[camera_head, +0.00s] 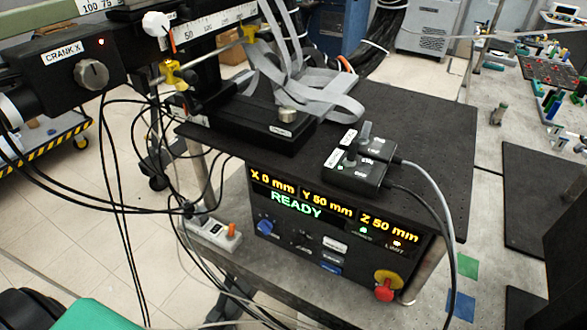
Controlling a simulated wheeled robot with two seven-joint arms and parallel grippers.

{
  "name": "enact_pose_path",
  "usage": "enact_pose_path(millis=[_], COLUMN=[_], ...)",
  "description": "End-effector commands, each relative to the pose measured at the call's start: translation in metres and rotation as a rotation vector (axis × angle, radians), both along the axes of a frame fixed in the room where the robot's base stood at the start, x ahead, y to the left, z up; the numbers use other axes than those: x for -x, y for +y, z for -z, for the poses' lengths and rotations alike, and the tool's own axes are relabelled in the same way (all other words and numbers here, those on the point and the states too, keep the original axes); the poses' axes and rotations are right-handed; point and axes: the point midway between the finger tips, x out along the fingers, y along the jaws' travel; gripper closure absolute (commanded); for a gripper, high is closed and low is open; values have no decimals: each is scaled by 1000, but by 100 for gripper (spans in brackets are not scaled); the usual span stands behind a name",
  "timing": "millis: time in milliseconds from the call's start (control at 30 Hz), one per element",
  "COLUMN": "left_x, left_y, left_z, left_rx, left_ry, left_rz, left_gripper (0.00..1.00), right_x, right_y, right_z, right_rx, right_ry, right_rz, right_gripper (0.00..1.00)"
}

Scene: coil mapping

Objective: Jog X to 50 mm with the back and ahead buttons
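The control box front panel (318,272) stands under a black shelf near the middle. Its display (298,206) reads X 0 mm, Y 50 mm, Z 50 mm, with READY in green below. Under it are a blue knob (265,226), a small dark switch (303,242), a white button or label (334,246) and a blue one (330,266). Their lettering is too small to read, so I cannot tell which are back and ahead. A red stop button (384,292) sits on a yellow base at the lower right. I cannot make out either gripper.
Two small black switch boxes (356,170) sit on the black shelf (425,135). A rail with a CRANK X knob (92,74) reaches in from the upper left. Loose cables hang left of the panel. A power strip (213,232) lies left. A dark shape fills the right edge.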

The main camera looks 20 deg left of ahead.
Motion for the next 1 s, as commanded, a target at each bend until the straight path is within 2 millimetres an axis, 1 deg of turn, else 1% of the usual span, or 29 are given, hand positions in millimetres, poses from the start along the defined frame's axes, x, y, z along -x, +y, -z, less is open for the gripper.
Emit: enact_pose_path(millis=[33,200,233,267,300,400,633,767,900,1000], left_x=[5,14,15,16,17,17,8,4,4,5], left_y=[-3,-10,-11,-12,-13,-13,-3,-2,-2,-2], left_z=[0,1,1,1,1,1,1,0,0,0], left_rx=[4,10,11,12,13,12,3,2,2,2], left_ry=[7,19,20,22,22,22,11,6,6,6], left_rz=[0,3,3,2,2,2,0,-2,-2,-2], left_gripper=[66,66,68,74,82,100,100,100,100,100], right_x=[0,-1,-1,-1,-1,-1,-1,-1,-1,-1], right_y=[-2,-8,-10,-12,-14,-18,-15,-9,0,2], right_z=[0,0,0,0,0,0,0,0,0,0], right_rx=[2,9,11,13,15,19,16,9,1,-2], right_ry=[0,-1,-1,-1,-1,-1,-1,-1,-1,-1], right_rz=[0,3,3,3,3,3,1,2,2,2], right_gripper=[41,41,41,41,41,41,41,41,41,41])
